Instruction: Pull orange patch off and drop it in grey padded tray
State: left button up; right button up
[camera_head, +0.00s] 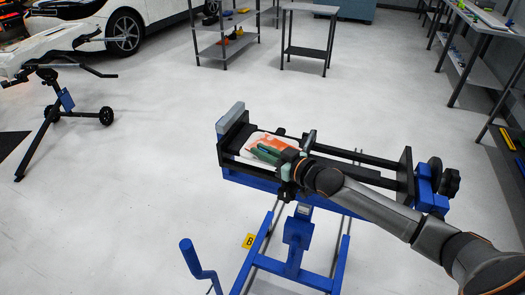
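The orange patch (286,143) shows on a white panel (252,139) held in a black and blue clamp stand (247,179). My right arm comes in from the lower right. I cannot tell whether the fingers touch the patch or are open or shut. My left gripper is not in view. I cannot make out a grey padded tray.
A blue crank handle (191,262) stands at the front. A small table (306,53) and a shelf rack (224,46) stand at the back. A white car (127,22) is at the back left, with a wheeled stand (62,103) before it. Floor between is clear.

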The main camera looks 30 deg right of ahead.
grip_shut()
jog(key=shift+d, duration=0.1)
dwell(1.6)
jog(key=shift+r+p, duration=0.65)
jog(key=shift+p, duration=0.15)
dwell(0.5)
jog(key=shift+r+p, duration=2.95)
jog(key=shift+r, duration=0.55)
